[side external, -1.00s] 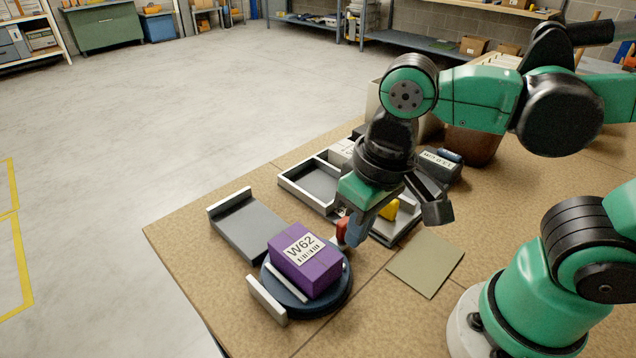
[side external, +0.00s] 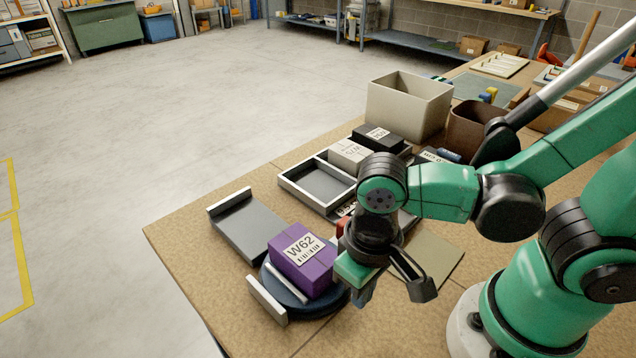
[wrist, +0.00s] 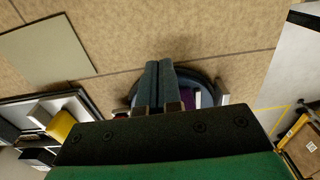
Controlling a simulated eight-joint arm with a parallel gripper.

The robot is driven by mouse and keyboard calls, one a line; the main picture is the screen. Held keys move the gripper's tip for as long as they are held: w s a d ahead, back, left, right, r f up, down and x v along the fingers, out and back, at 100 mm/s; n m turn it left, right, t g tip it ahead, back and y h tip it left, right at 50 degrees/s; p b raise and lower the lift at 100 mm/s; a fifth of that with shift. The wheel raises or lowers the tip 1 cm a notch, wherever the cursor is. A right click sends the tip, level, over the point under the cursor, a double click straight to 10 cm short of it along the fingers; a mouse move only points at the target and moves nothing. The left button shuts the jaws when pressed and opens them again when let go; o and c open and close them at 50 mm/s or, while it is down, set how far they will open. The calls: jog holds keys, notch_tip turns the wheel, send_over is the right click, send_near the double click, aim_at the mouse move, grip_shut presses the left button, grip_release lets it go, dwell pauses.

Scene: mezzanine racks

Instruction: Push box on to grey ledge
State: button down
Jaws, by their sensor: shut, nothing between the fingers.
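The purple box (side external: 301,259), with a white W62 label, sits on a dark blue round turntable (side external: 327,305). The grey ledge (side external: 247,229), with a white lip at its far left end, lies just beyond the turntable to the upper left, apart from the box. My gripper (side external: 362,296) is shut and empty at the right side of the turntable, beside the box. In the wrist view, my shut fingers (wrist: 159,64) point over the turntable (wrist: 134,94), and part of the purple box (wrist: 189,98) shows behind them. Contact with the box cannot be told.
A white rail (side external: 267,299) stands at the turntable's near left edge. Trays with a white-rimmed compartment (side external: 315,184) lie behind. A beige bin (side external: 408,105) and a brown bin (side external: 472,128) stand farther back. A flat olive mat (side external: 437,257) lies right of my gripper.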

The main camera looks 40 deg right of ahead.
aim_at(337, 294)
jog(key=shift+f, duration=0.8)
jog(key=w, duration=0.3)
jog(key=shift+f, duration=0.1)
jog(key=shift+w, duration=0.5)
jog(key=w, duration=1.3)
jog(key=shift+w, duration=0.4)
jog(key=shift+s, duration=0.15)
